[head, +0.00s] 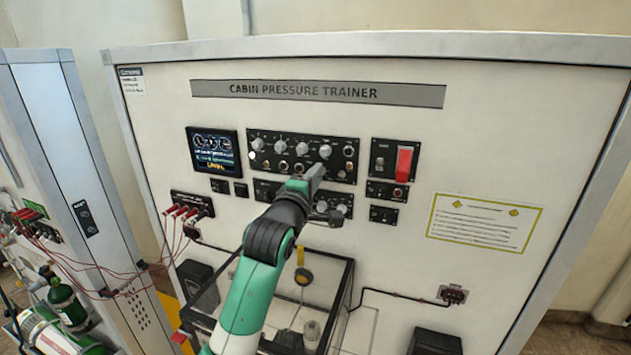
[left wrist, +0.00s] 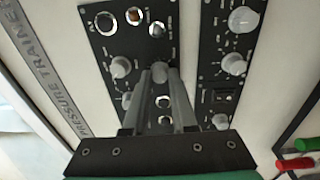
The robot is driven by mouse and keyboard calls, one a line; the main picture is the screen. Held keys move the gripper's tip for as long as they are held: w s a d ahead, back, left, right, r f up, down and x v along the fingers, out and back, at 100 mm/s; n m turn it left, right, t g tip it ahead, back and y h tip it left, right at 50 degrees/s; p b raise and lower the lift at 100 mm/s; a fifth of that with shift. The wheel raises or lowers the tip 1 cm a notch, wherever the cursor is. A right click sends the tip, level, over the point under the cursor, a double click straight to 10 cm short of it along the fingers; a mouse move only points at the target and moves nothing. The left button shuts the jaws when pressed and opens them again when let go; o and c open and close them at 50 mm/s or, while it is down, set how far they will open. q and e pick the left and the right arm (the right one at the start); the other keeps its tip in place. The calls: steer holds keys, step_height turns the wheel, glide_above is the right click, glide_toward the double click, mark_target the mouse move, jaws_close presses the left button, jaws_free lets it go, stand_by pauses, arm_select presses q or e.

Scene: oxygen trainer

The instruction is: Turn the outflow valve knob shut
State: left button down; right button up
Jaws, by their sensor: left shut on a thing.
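My left gripper (head: 315,176) reaches up to the black control panel (head: 262,141) on the white trainer. Its jaws are shut on a small grey knob (left wrist: 160,72) in the lower row of that panel, seen between the fingertips in the left wrist view (left wrist: 166,80). The knob's label and pointer are too small or covered to read, so I cannot tell its setting. Just above it is a larger, rounded grey knob (head: 325,151), which also shows in the left wrist view (left wrist: 120,67). My right gripper is not in view.
A second black panel with pale knobs (left wrist: 234,63) lies just below, partly behind my arm. A red switch cover (head: 404,163) is to the right. A clear box (head: 345,290) with dark edges stands below, near my arm. Red-plugged leads (head: 180,210) hang at left.

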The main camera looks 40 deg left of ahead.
arm_select(q)
steer(key=shift+f+n, duration=0.15)
steer(key=shift+n, duration=1.05)
steer(key=c, duration=0.7)
jaws_free()
